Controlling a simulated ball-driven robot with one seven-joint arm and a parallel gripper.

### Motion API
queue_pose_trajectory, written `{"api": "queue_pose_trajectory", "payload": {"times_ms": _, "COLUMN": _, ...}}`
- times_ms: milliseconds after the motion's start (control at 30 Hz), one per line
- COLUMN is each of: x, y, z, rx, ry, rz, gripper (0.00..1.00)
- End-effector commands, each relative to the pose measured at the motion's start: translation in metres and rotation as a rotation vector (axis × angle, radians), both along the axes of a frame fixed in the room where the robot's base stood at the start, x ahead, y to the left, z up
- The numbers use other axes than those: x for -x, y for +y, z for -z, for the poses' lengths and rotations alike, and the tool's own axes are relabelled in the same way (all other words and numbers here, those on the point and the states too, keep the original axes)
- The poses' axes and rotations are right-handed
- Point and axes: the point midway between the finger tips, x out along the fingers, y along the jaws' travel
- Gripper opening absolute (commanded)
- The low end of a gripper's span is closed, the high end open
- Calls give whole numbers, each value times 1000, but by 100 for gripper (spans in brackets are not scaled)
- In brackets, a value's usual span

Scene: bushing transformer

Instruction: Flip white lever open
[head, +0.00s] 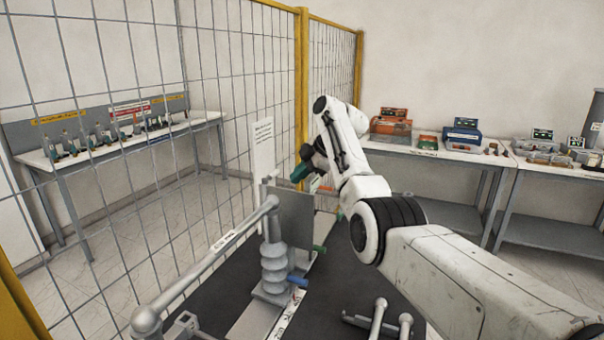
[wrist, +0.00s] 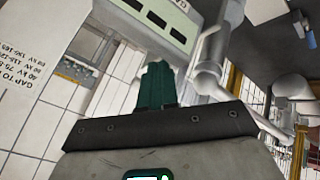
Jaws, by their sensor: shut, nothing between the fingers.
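My gripper (head: 301,172) is at the end of my arm in the head view, beside a grey upright plate (head: 290,215) and near a white sign (head: 263,147). In the wrist view my gripper's green fingers (wrist: 157,84) are together with nothing between them. They point toward a light panel with dark windows (wrist: 160,18). A pale rounded bar (wrist: 212,62) stands just right of the fingers. I cannot make out a white lever for certain in either view; my arm may hide part of the area behind the plate.
A grey ribbed bushing (head: 274,265) with a long tube stands on a dark platform, close to my arm. A wire fence (head: 240,90) with yellow posts is on the left. Tables with equipment (head: 440,152) line the right wall. A printed sheet (wrist: 40,55) shows in the wrist view.

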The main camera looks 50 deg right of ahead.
Motion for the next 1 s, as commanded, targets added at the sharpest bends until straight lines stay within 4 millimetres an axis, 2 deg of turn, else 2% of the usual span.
{"api": "queue_pose_trajectory", "payload": {"times_ms": 367, "x": 16, "y": -26, "z": -34, "rx": 3, "ry": -2, "rz": 3, "gripper": 0}}
{"api": "queue_pose_trajectory", "payload": {"times_ms": 633, "x": 30, "y": -46, "z": -67, "rx": 3, "ry": -1, "rz": 3, "gripper": 0}}
{"api": "queue_pose_trajectory", "payload": {"times_ms": 1000, "x": 37, "y": -56, "z": -78, "rx": 2, "ry": -1, "rz": 3, "gripper": 0}}
